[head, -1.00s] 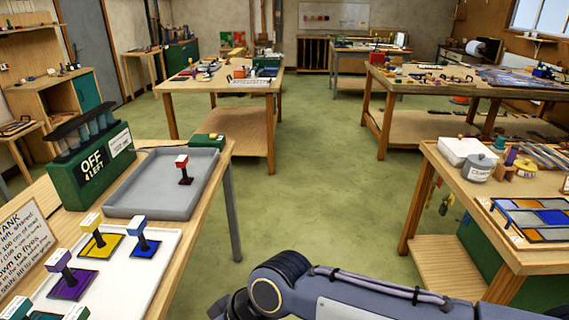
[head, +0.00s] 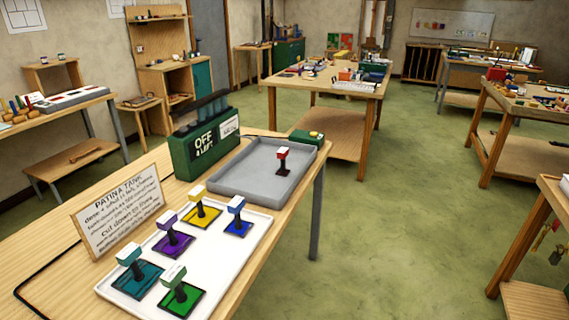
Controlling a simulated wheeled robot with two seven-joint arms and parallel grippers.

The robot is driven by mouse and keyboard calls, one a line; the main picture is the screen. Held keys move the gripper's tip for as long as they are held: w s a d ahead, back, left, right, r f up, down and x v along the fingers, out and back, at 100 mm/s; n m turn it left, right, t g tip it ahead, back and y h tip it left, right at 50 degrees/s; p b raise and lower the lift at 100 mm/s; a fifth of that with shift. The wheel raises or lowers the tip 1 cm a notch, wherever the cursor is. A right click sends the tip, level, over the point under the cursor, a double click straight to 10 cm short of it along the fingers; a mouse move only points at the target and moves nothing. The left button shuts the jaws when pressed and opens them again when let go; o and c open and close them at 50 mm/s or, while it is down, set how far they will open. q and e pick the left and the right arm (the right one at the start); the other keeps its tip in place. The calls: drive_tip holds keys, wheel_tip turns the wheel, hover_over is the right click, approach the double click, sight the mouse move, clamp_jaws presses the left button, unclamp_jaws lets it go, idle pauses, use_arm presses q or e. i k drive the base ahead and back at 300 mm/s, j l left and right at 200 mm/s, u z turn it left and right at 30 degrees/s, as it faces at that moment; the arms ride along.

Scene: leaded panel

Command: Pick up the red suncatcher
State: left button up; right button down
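The red suncatcher (head: 282,155) stands upright in the grey tray (head: 232,184), towards its right end. It has a red and white block on top of a dark stem and a dark base. Nothing touches it except the tray floor. Neither of my grippers shows in the head view now.
A white tray (head: 226,258) with several suncatchers in other colours stands nearer on the same table. A green box reading OFF (head: 196,165), a small green box (head: 306,138) and a PATINA TANK sign (head: 118,210) stand around the trays. Open green floor (head: 400,220) lies to the right.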

sight(283, 153)
drive_tip(key=i+l+u, duration=0.15)
drive_tip(key=i+l, duration=0.35)
drive_tip(key=i, duration=0.15)
drive_tip(key=i+l+u, duration=0.15)
drive_tip(key=i+l, duration=0.45)
drive_tip(key=i+l+u, duration=0.15)
drive_tip(key=i+l, duration=0.4)
drive_tip(key=i+l+u, duration=0.15)
drive_tip(key=i+l, duration=0.4)
drive_tip(key=l, duration=0.25)
